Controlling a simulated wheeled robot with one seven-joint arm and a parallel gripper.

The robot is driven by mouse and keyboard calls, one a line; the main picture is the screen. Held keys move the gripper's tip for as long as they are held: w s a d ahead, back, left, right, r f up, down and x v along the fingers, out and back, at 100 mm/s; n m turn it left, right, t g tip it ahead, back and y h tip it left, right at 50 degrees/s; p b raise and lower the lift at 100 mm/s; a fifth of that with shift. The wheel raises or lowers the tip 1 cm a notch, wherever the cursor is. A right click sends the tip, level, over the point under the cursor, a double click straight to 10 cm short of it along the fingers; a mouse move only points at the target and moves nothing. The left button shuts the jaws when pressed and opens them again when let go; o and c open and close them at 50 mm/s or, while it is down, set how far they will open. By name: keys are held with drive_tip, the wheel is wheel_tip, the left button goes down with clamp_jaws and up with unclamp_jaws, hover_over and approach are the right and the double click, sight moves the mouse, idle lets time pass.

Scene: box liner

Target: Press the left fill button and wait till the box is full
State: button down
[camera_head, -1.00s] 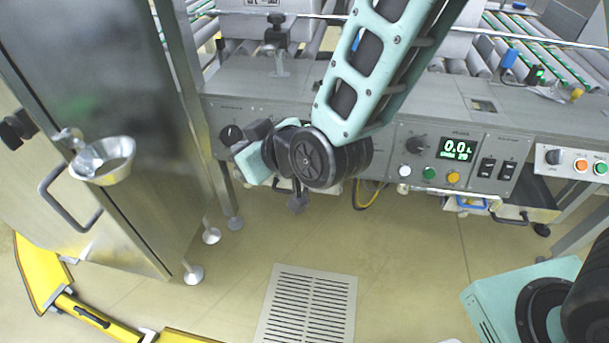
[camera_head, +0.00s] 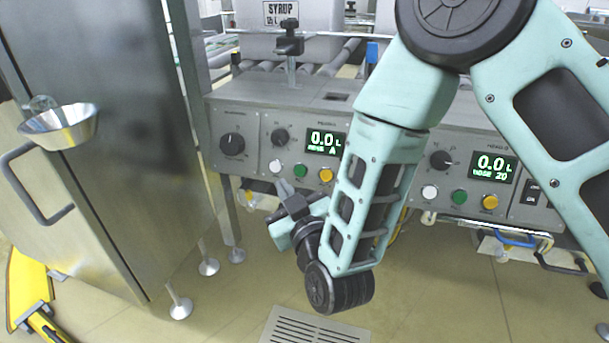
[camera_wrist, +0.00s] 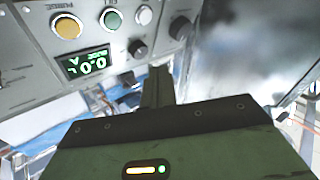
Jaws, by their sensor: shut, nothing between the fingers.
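The left control panel (camera_head: 250,165) carries a green button (camera_head: 300,171) between a white button (camera_head: 275,166) and a yellow button (camera_head: 326,175). Its display (camera_head: 325,142) reads 0.0 L. My gripper (camera_head: 282,188) is shut and empty, just below the white and green buttons. In the wrist view the panel appears upside down, with the green button (camera_wrist: 112,19) and display (camera_wrist: 85,62) above and left of my shut fingers (camera_wrist: 158,85). The fingers look apart from the buttons. I cannot make out the box being filled.
A right panel has its own green button (camera_head: 459,197) and a display (camera_head: 493,168) reading 0.0 L. A steel cabinet (camera_head: 110,130) with a metal bowl (camera_head: 60,127) stands at left. A syrup container (camera_head: 300,15) is behind the panel. A floor grate (camera_head: 310,328) lies below.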

sight(300, 170)
drive_tip(key=shift+w, duration=0.15)
drive_tip(key=shift+w+d+f+b, duration=0.3)
drive_tip(key=shift+w+d+f, duration=0.2)
drive_tip(key=shift+w, duration=0.75)
drive_tip(key=shift+w+d+f+b, duration=0.3)
drive_tip(key=shift+w+d+f, duration=0.2)
drive_tip(key=shift+w, duration=0.75)
drive_tip(key=shift+w+d+f+b, duration=0.3)
drive_tip(key=shift+w+d+f, duration=0.15)
drive_tip(key=shift+w, duration=0.8)
drive_tip(key=shift+w+f, duration=0.25)
drive_tip(key=shift+w, duration=0.15)
